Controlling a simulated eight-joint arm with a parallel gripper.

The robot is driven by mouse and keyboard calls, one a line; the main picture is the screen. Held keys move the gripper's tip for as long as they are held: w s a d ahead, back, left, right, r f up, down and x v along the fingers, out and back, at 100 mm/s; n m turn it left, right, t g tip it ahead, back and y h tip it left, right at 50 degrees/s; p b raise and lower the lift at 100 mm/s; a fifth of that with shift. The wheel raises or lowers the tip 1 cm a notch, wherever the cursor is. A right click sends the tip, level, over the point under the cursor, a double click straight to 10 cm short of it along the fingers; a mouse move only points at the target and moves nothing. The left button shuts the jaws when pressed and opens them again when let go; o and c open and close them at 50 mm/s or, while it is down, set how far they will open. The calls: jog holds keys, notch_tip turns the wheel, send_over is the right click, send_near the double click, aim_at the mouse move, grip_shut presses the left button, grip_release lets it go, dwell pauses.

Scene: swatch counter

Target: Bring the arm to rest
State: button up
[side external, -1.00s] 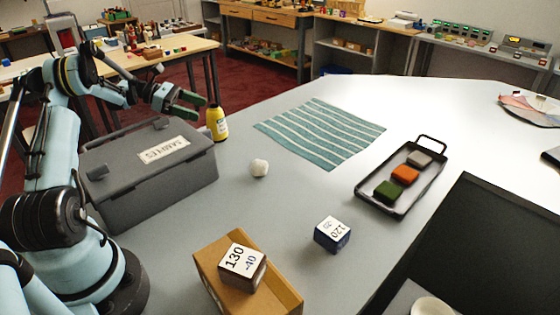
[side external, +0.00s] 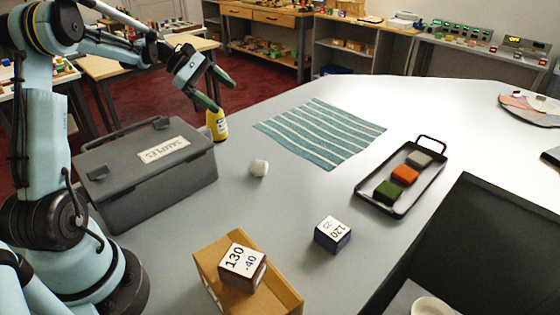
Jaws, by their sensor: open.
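My arm rises at the left of the side external view, and my gripper (side external: 214,90) hangs in the air above and near the yellow bottle. Its two dark green fingers are spread apart with nothing between them. The yellow bottle (side external: 217,125) stands on the counter beside the box, its top partly covered by a finger in this view. I cannot tell whether the finger touches it. The grey lidded box (side external: 150,190) with a samples label sits closed below my arm.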

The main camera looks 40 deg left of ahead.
jog(key=s+d+m+y, duration=0.3)
jog(key=s+d+m, duration=0.4)
jog(key=d+m, duration=0.3)
jog(key=s+d+m+y, duration=0.4)
jog(key=s+d+m, duration=0.3)
jog(key=d+m, duration=0.4)
jog(key=shift+d+f+t, duration=0.3)
jog(key=shift+d+f, duration=0.05)
jog(key=shift+d, duration=0.5)
